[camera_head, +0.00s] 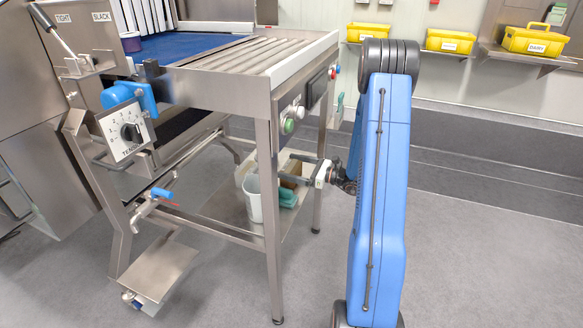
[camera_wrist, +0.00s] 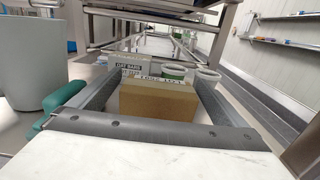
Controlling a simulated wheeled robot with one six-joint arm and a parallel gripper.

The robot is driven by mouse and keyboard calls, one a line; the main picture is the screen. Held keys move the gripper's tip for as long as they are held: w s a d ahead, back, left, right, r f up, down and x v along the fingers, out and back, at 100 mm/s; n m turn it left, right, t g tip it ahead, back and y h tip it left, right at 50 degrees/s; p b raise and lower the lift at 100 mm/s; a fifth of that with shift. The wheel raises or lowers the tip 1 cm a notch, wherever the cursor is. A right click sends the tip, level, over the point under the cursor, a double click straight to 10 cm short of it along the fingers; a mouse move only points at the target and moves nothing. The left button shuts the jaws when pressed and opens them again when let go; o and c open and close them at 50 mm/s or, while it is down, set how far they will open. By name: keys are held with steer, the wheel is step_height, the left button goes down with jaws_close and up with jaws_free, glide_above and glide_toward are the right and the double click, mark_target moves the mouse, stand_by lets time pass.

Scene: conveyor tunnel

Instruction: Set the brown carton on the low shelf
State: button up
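In the wrist view the brown carton (camera_wrist: 158,103) sits upright between the two dark fingers of my gripper (camera_wrist: 155,82). The fingers run along its left and right sides. I cannot tell whether they press on it. The carton also shows in the head view (camera_head: 290,184), small and partly covered. My gripper (camera_head: 320,172) reaches in there from the right under the conveyor. The low shelf (camera_head: 225,212) lies below, between the steel legs. Whether the carton's underside touches the shelf is not clear.
A pale jug (camera_head: 252,198) and a teal item (camera_head: 288,197) stand close to the carton on the shelf. A steel leg (camera_head: 272,220) stands at the near corner. The floor to the right is clear.

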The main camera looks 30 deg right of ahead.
steer(key=shift+r, duration=0.15)
steer(key=v, duration=1.2)
steer(key=shift+d, duration=0.1)
stand_by(0.4)
